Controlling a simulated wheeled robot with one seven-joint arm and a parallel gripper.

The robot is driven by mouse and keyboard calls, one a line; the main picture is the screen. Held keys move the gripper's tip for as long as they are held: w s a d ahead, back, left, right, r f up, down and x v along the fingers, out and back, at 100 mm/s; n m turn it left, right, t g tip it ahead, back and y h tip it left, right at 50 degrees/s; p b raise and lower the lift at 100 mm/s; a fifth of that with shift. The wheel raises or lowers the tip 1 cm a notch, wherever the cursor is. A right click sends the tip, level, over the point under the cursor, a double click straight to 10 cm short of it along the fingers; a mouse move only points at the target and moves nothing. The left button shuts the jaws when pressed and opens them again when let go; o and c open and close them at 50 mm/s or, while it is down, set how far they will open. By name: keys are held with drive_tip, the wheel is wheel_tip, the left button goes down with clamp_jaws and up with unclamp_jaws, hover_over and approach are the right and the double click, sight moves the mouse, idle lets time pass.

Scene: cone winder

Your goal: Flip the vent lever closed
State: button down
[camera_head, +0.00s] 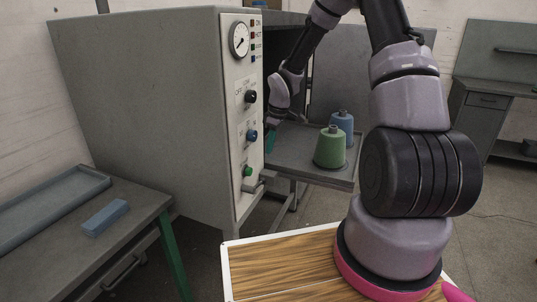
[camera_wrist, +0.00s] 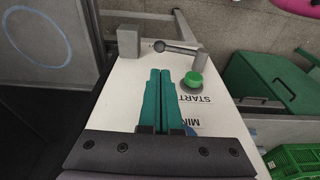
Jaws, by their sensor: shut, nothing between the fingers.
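The vent lever appears to be the grey bar with a ball end (camera_wrist: 176,48) low on the machine's white panel, below the green START button (camera_wrist: 193,79). In the wrist view it runs from a round post at right toward a square grey block (camera_wrist: 128,41), its ball end apart from the block. In the head view the lever (camera_head: 252,188) is small and its position is hard to read. My gripper (camera_wrist: 160,72) has teal fingers, shut and empty, pointing toward the lever without visible contact. In the head view the gripper (camera_head: 270,141) is partly hidden beside the panel edge.
The panel also carries a gauge (camera_head: 239,40), a black knob (camera_head: 250,96) and a blue knob (camera_head: 252,135). A green cone (camera_head: 330,148) and a blue cone (camera_head: 343,125) stand on a grey table right of the machine. A blue block (camera_head: 105,217) lies on the left bench.

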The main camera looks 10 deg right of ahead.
approach(258, 185)
drive_tip(key=w+f, duration=0.1)
drive_tip(key=f, duration=0.1)
drive_tip(key=w+d+f, duration=0.1)
drive_tip(key=w+f, duration=0.2)
drive_tip(key=f, duration=0.2)
drive_tip(key=shift+w+d, duration=0.4)
